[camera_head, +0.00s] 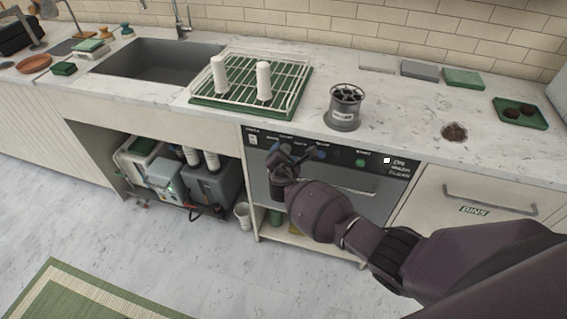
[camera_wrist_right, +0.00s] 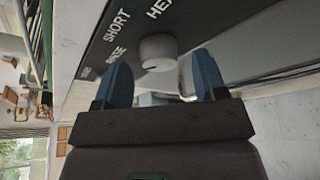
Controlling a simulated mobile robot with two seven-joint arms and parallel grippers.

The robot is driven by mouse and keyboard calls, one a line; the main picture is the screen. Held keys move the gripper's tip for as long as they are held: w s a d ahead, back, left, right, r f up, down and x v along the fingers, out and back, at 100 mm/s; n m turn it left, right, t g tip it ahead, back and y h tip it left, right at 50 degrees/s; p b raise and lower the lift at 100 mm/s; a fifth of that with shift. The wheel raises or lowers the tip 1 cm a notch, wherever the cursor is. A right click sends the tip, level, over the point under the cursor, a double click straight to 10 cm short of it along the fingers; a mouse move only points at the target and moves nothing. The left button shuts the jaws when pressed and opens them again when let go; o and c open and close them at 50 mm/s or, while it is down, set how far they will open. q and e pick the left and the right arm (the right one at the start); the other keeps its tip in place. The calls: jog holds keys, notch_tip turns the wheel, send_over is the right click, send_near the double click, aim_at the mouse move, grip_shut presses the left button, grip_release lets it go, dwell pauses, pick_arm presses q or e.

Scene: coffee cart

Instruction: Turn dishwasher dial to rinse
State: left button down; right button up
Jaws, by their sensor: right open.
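The dishwasher (camera_head: 340,183) sits under the counter, with a dark control panel along its top edge. In the right wrist view its dial (camera_wrist_right: 158,52) is a pale round knob on the dark panel (camera_wrist_right: 196,22). White words beside it read SHORT and, partly cut off, RINSE and HEAVY. I cannot clearly tell which word the dial points to. My right gripper (camera_head: 300,153) is at the panel, and hides the dial in the head view. In the wrist view its blue fingers (camera_wrist_right: 163,78) are apart, with the dial just beyond and between them, apparently not gripped. My left gripper is not in view.
A drawer (camera_head: 480,197) with a bar handle lies right of the dishwasher. An open shelf is below it. The floor in front is mostly clear.

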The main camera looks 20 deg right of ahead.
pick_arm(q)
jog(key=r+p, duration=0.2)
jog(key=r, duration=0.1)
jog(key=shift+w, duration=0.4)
pick_arm(e)
jog(key=v, duration=1)
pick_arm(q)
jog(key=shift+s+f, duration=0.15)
pick_arm(e)
jog(key=a+r+m+y, duration=0.3)
jog(key=a+m+y, duration=0.1)
jog(key=m, duration=0.3)
jog(key=s+d+r+m+y, duration=0.1)
jog(key=s+d+m+y, duration=0.1)
jog(key=s+m, duration=0.35)
jog(key=s+d+f+m, duration=0.2)
jog(key=s+d+m, duration=0.1)
jog(key=s, duration=0.4)
jog(key=s+d+f+m+g+h, duration=0.1)
jog(key=s+d+m, duration=0.2)
jog(key=s+d, duration=0.2)
jog(key=s+d+f+m+g, duration=0.1)
jog(key=s+d+m, duration=0.3)
jog(key=s, duration=0.5)
jog(key=shift+s+d+f, duration=0.35)
jog(key=shift+s+f, duration=0.05)
jog(key=shift+f, duration=0.4)
